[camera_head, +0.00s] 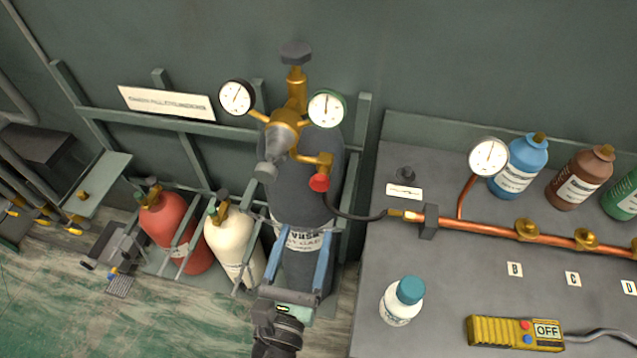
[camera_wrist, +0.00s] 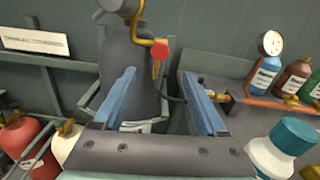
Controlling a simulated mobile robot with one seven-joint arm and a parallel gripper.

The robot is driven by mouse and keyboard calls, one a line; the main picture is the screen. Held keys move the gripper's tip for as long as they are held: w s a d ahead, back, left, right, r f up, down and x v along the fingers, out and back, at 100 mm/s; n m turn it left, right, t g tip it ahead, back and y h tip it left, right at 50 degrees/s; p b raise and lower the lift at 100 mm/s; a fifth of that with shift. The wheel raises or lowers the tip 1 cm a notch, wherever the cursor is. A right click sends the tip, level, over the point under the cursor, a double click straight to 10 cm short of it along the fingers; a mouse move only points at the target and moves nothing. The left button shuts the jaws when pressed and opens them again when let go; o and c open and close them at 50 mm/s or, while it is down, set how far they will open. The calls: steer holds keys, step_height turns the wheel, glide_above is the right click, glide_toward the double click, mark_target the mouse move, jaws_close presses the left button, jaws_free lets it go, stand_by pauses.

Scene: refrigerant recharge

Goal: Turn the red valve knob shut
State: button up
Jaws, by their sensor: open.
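The red valve knob (camera_head: 319,182) sits at the lower right end of the brass regulator (camera_head: 284,135) on top of the dark grey gas cylinder (camera_head: 300,205). It also shows in the wrist view (camera_wrist: 160,51), above and between my fingertips. My gripper (camera_head: 296,262) is open and empty, its two blue fingers pointing up in front of the cylinder. In the head view it is below the knob and apart from it.
A black hose runs from the regulator to the copper pipe (camera_head: 480,229) on the grey bench (camera_head: 390,250). A white bottle (camera_head: 402,302) and a yellow control box (camera_head: 500,331) stand on the bench. Red (camera_head: 172,230) and cream (camera_head: 232,243) cylinders stand left, beside the rack rails (camera_head: 235,130).

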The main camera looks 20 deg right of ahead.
mark_target(319, 188)
steer(key=x, duration=1)
steer(key=shift+w+d+p, duration=0.25)
steer(key=shift+w+p, duration=0.05)
steer(key=shift+p, duration=0.1)
jaws_close()
